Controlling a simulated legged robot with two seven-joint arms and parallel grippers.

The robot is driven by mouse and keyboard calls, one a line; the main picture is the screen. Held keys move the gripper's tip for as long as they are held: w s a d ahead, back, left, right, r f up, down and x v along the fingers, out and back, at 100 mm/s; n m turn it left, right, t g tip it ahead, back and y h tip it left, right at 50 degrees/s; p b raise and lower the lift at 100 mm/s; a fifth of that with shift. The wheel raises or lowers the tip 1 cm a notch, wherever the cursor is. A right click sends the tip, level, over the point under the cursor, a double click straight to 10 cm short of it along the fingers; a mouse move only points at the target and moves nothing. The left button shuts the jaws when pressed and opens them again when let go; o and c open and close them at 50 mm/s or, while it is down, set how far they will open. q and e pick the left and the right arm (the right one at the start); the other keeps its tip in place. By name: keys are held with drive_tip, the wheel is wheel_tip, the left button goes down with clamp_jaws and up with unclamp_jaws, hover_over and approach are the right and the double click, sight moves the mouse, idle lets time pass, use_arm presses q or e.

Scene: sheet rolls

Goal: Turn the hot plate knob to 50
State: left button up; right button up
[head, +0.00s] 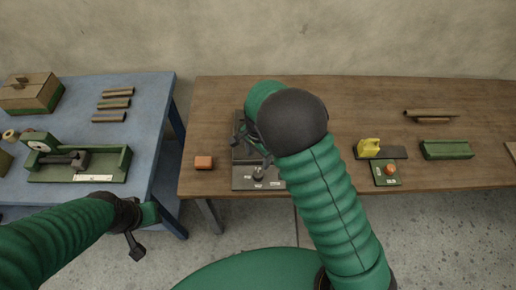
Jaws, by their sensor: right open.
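The hot plate (241,182) is a grey box near the front edge of the brown table, with a dark top and white labels on its front panel. Its small dark knob (258,173) sits in the middle of that panel; its setting is too small to read. My right arm hides part of the hot plate. My left gripper (137,244) hangs in front of the blue table, away from the hot plate; its jaw opening is unclear.
To the right are a yellow object (368,148), a green box with an orange button (388,171) and a green tray (447,150). The blue table (150,110) holds rolls and a green device.

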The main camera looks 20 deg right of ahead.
wheel_tip(320, 180, up, 5)
drive_tip(key=shift+r, duration=0.2)
idle(0.3)
drive_tip(key=s+d+r+n+t, duration=0.1)
drive_tip(key=s+d+n, duration=0.1)
drive_tip(key=s+n, duration=0.4)
drive_tip(key=s+d+r+n+t, duration=0.1)
drive_tip(key=s+d+r+n, duration=0.1)
drive_tip(key=s+n, duration=0.4)
drive_tip(key=s+d, duration=0.1)
drive_tip(key=s, duration=0.2)
drive_tip(key=shift+t, duration=0.3)
drive_tip(key=shift+s+d+r, duration=0.1)
drive_tip(key=shift+s+r, duration=0.05)
